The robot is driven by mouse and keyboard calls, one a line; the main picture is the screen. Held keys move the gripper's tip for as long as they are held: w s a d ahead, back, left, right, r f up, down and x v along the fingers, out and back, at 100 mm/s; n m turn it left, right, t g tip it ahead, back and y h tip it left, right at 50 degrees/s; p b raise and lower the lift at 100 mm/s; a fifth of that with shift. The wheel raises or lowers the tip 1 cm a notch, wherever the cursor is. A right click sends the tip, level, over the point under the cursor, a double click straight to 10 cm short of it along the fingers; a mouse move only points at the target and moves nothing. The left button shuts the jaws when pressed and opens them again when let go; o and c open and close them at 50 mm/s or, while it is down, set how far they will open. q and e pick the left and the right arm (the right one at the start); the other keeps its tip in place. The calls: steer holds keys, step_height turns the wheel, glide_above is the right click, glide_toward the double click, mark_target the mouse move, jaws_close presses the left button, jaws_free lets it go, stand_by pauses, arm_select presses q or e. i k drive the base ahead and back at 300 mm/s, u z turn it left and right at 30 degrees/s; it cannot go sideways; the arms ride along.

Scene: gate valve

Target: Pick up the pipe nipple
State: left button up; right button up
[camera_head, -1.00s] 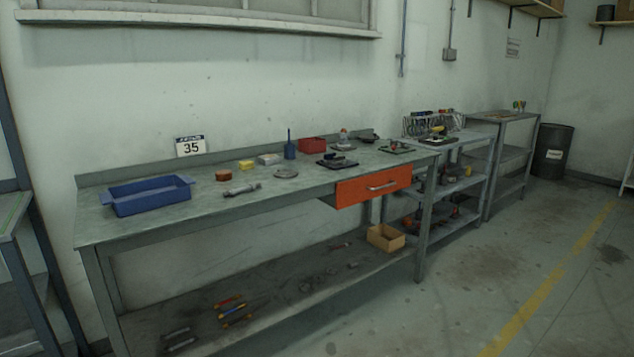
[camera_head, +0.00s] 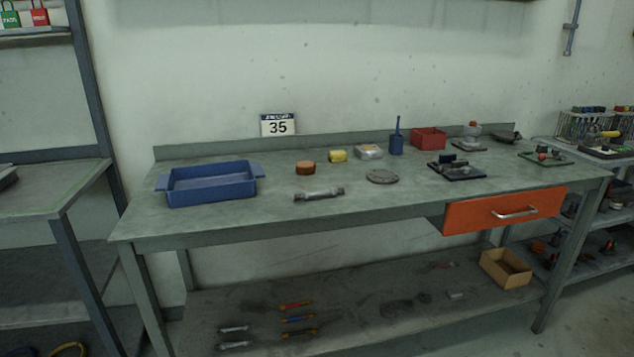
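A short grey metal pipe with thicker ends, which looks like the pipe nipple (camera_head: 319,194), lies on its side on the workbench (camera_head: 290,220) near the front edge. It lies to the right of the blue tray (camera_head: 210,185), apart from it. Neither of my grippers shows in the head view.
On the bench stand an orange-brown round tin (camera_head: 306,168), a yellow block (camera_head: 338,156), a grey disc (camera_head: 382,177), a blue oil can (camera_head: 396,140) and a red bin (camera_head: 429,138). An orange drawer (camera_head: 504,210) hangs under the right side. The front left bench top is clear.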

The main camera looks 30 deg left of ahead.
mark_target(305, 195)
steer(key=u, duration=0.75)
steer(key=i, duration=0.9)
steer(key=u, duration=0.95)
